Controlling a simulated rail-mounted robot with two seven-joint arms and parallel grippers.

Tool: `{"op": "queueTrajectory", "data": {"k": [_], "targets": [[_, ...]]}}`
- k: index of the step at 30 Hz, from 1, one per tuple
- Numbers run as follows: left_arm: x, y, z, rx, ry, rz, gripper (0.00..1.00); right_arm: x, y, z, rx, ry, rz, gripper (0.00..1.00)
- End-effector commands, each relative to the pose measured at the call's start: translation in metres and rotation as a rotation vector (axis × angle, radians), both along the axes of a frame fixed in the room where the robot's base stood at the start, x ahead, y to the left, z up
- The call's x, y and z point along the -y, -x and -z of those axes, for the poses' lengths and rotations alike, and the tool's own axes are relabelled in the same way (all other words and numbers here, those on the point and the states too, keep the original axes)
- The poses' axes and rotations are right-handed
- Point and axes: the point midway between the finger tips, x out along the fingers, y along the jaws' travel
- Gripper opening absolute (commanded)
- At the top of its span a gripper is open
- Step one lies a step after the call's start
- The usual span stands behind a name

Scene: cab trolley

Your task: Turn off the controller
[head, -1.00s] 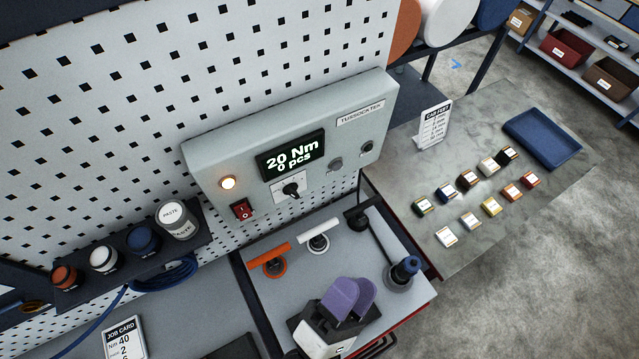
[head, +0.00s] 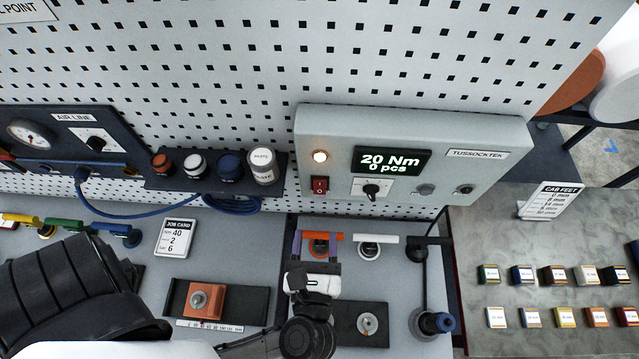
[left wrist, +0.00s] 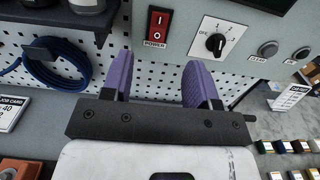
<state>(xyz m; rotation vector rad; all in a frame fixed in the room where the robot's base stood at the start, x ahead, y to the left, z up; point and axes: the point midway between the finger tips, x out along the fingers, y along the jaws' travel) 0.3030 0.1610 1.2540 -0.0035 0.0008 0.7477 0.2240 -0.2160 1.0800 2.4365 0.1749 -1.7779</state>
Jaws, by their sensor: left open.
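The controller (head: 335,140) is a pale grey box on the pegboard. Its display (head: 391,161) reads 20 Nm, 0 pcs, and the lamp (head: 320,156) glows amber. The red rocker power switch (head: 320,185) is at its lower left; it also shows in the left wrist view (left wrist: 158,29), marked I and O over POWER. A black selector knob (head: 371,190) is to its right. My left gripper (head: 315,243) is open and empty below the switch, its purple fingers apart, also in the left wrist view (left wrist: 158,68). It does not touch the controller. My right gripper is out of view.
Orange (head: 319,236), white (head: 376,239) and black T-handled tools stand below the controller. A shelf of pots (head: 215,183) and a blue coiled hose (head: 232,204) are to the left. A job card (head: 175,238) stands on the bench.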

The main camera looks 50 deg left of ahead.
Motion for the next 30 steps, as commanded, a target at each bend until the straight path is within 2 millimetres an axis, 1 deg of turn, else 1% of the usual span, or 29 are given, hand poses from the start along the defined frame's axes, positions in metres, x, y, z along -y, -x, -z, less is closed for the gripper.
{"op": "queueTrajectory", "data": {"k": [1, 3, 9, 15, 21, 30], "targets": [[-0.007, -0.008, -0.004, 0.002, -0.005, 0.000, 0.54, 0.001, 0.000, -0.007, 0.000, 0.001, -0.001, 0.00], [-0.016, -0.018, -0.005, 0.002, -0.006, 0.000, 0.54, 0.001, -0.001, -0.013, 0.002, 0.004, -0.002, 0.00], [-0.041, -0.045, -0.005, 0.002, -0.006, 0.000, 0.54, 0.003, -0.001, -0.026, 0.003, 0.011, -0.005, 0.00], [-0.061, -0.066, -0.004, 0.000, -0.006, 0.002, 0.54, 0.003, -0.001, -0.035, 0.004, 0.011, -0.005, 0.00], [-0.072, -0.079, -0.002, 0.001, -0.005, 0.003, 0.54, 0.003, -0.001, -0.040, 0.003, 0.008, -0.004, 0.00], [-0.077, -0.083, 0.000, -0.001, -0.003, 0.002, 0.54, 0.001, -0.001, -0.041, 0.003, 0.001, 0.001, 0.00]]}}
